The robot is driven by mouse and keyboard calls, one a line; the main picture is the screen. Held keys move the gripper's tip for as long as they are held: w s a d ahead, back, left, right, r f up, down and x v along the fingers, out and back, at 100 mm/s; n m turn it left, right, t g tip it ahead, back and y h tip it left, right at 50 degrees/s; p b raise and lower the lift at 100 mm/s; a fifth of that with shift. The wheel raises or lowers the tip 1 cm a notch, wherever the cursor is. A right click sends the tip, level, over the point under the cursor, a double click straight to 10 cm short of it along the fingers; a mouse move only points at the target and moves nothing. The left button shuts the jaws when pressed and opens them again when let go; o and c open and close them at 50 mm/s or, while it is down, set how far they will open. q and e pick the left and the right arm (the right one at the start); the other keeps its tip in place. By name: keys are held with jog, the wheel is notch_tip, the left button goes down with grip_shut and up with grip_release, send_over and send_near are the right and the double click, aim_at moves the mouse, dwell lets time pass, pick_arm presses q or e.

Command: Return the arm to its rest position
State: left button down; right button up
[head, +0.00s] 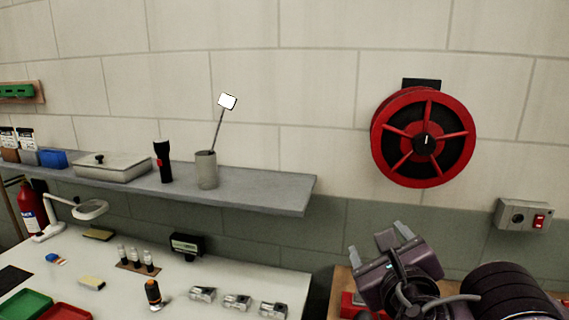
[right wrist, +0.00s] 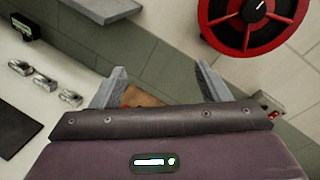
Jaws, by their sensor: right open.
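My right gripper (head: 379,240) is at the lower right of the head view, raised in front of the wall above a wooden surface. In the right wrist view its two grey fingers (right wrist: 160,86) stand wide apart with nothing between them. The rest of my right arm runs off the lower right of the head view. My left gripper is in neither view.
A grey shelf (head: 262,190) juts from the wall, holding a flashlight (head: 163,162) and a cup (head: 206,170). The white table (head: 205,265) holds several small parts. A red reel (head: 423,137) and switch box (head: 523,215) hang on the wall. A wooden surface (head: 343,282) lies below my gripper.

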jog(key=s+a+f+m+g+y, duration=0.1)
jog(key=s+a+f+m+g, duration=0.2)
jog(key=f+m, duration=0.55)
jog(key=s+a+f+m+g, duration=0.2)
jog(key=f+m, duration=0.4)
jog(key=m, duration=0.6)
jog(key=s+d+f+m+g, duration=0.4)
jog(key=s+f+m, duration=0.3)
jog(key=f+m, duration=0.25)
jog(key=s+d+f+m+g, duration=0.45)
jog(key=s+f+m, duration=0.25)
jog(key=f+m, duration=0.25)
notch_tip(320, 180, down, 27)
jog(key=s, duration=0.2)
jog(key=s+d+f+g, duration=0.1)
jog(key=s+d+f, duration=0.1)
jog(key=s+f, duration=0.7)
jog(key=s+d+f+g, duration=0.1)
jog(key=s+d+f, duration=0.1)
jog(key=s+f, duration=0.8)
jog(key=shift+s+f+h, duration=0.2)
jog(key=shift+s+h, duration=0.05)
jog(key=shift+h, duration=0.15)
